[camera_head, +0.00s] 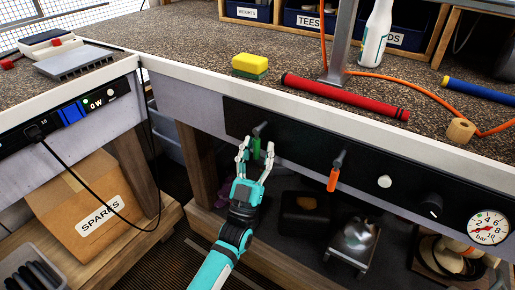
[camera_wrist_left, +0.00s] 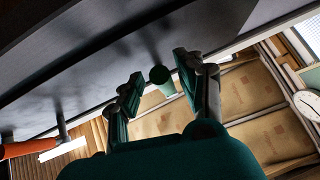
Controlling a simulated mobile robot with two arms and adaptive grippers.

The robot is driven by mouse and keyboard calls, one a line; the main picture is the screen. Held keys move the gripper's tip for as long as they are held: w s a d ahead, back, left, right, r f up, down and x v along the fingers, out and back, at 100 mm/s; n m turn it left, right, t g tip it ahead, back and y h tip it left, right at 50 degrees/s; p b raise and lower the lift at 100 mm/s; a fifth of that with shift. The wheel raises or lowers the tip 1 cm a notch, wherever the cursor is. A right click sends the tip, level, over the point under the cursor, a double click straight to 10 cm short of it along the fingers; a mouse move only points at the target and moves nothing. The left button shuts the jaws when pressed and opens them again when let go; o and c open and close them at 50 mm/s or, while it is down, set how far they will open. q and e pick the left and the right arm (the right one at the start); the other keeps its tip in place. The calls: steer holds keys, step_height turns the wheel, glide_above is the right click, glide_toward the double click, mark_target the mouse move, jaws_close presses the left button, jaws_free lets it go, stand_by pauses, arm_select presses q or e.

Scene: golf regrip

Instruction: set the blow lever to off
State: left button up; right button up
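Two levers hang from the dark panel on the bench front, and no label shows which is the blow lever. The green-handled lever (camera_head: 256,148) points down at the left; the orange-handled lever (camera_head: 333,179) points down to its right. My left gripper (camera_head: 255,160) is open just below the panel, with its fingers on either side of the green handle. In the left wrist view, the green handle (camera_wrist_left: 161,77) shows between the spread fingertips (camera_wrist_left: 157,88), apparently without contact. The orange handle (camera_wrist_left: 28,147) is at the left edge there. My right gripper is not in view.
The panel also bears a white button (camera_head: 384,181), a black knob (camera_head: 431,206) and a gauge (camera_head: 488,226). On the bench lie a yellow-green sponge (camera_head: 250,66), a red grip (camera_head: 345,97) and an orange hose (camera_head: 430,95). A shelf with dark items is below.

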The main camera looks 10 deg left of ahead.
arm_select(q)
steer(key=shift+a, duration=0.15)
steer(key=v, duration=1.2)
steer(key=shift+w, duration=0.1)
